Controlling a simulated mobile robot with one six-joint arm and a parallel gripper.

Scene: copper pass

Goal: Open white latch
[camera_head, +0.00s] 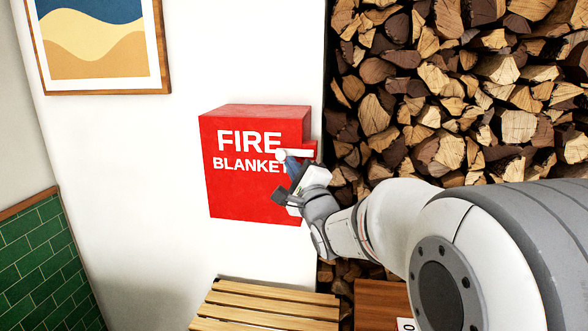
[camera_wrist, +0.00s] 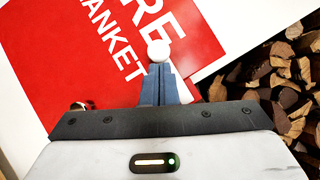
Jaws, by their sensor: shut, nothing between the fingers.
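The white latch (camera_head: 299,153) is a short bar with a round knob at its left end. It lies about level across the right side of the front of a red box (camera_head: 240,190) lettered "FIRE BLANKET". In the wrist view the latch's white knob (camera_wrist: 158,50) shows just beyond my fingertips, and part of its bar shows right of the fingers. My gripper (camera_head: 289,161) is shut with nothing between its fingers. Its blue-grey fingers (camera_wrist: 158,72) are at the knob, from below in the head view. I cannot tell if they touch it. My gripper hides the box's lower right front.
The box hangs on a white wall (camera_head: 140,170). Stacked firewood (camera_head: 450,80) fills the right. A slatted wooden bench (camera_head: 265,305) stands below. A framed picture (camera_head: 98,45) hangs upper left. Free room lies left of the box.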

